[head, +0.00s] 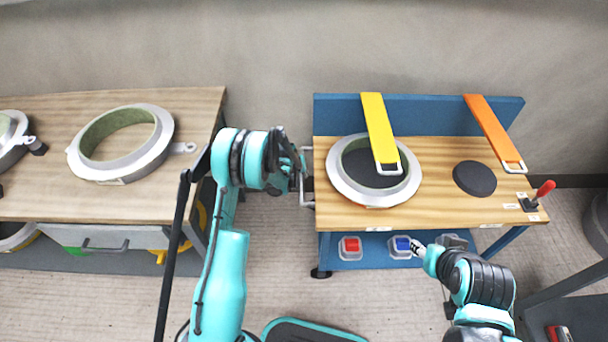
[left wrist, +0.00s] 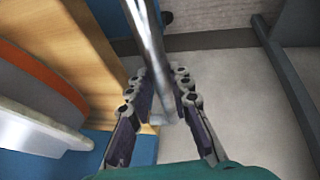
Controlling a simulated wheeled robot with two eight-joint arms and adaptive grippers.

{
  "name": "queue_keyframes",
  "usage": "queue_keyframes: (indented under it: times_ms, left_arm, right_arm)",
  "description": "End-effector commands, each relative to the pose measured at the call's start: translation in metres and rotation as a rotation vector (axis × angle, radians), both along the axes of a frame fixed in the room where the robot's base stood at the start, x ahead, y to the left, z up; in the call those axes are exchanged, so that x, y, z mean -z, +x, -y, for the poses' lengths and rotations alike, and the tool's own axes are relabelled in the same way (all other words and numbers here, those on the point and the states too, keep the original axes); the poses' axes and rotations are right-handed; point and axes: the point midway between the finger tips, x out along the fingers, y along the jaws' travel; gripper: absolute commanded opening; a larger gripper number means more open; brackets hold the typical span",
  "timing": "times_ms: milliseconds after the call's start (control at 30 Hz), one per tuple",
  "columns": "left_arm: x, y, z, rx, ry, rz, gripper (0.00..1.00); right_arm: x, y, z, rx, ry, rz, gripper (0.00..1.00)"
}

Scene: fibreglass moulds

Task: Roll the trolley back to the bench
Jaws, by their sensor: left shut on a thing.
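The trolley (head: 433,212) has a wooden top, a blue frame and back panel, and a caster at its front left corner. It stands right of the wooden bench (head: 50,190), with a gap of floor between them. Its metal handle (head: 307,190) is on its left side. My left gripper (head: 299,166) is shut on this handle; in the left wrist view the bar (left wrist: 152,55) runs between the fingers. My right gripper (head: 418,247) hangs at the trolley's front edge near the lower shelf; its fingers are too small to read.
A ring mould (head: 342,190) and a dark disc (head: 475,179) lie on the trolley, with yellow (head: 377,125) and orange (head: 490,125) arms above. Small bins (head: 350,248) sit on its lower shelf. Another ring mould (head: 150,160) lies on the bench. A dark-topped teal-edged object (head: 310,332) is at the bottom.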

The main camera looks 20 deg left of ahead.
Motion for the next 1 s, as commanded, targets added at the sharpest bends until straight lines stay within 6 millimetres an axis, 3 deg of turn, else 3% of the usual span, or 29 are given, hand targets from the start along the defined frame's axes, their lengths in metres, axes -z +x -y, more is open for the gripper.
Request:
queue_keyframes:
  times_ms: [33, 600, 800, 1000]
  left_arm:
    - [0.0, -0.004, -0.015, -0.009, 0.007, -0.004, 0.0]
    - [0.0, -0.042, -0.147, -0.01, 0.007, -0.004, 0.0]
    - [0.001, -0.052, -0.179, -0.007, 0.006, -0.004, 0.0]
    - [0.001, -0.057, -0.196, -0.004, 0.005, -0.003, 0.0]
  right_arm:
    - [0.0, 0.0, 0.0, 0.0, 0.0, 0.0, 0.45]
    - [0.0, 0.0, 0.0, 0.0, 0.0, 0.0, 0.45]
    - [0.0, 0.0, 0.0, 0.0, 0.0, 0.0, 0.45]
    - [0.0, 0.0, 0.0, 0.0, 0.0, 0.0, 0.45]
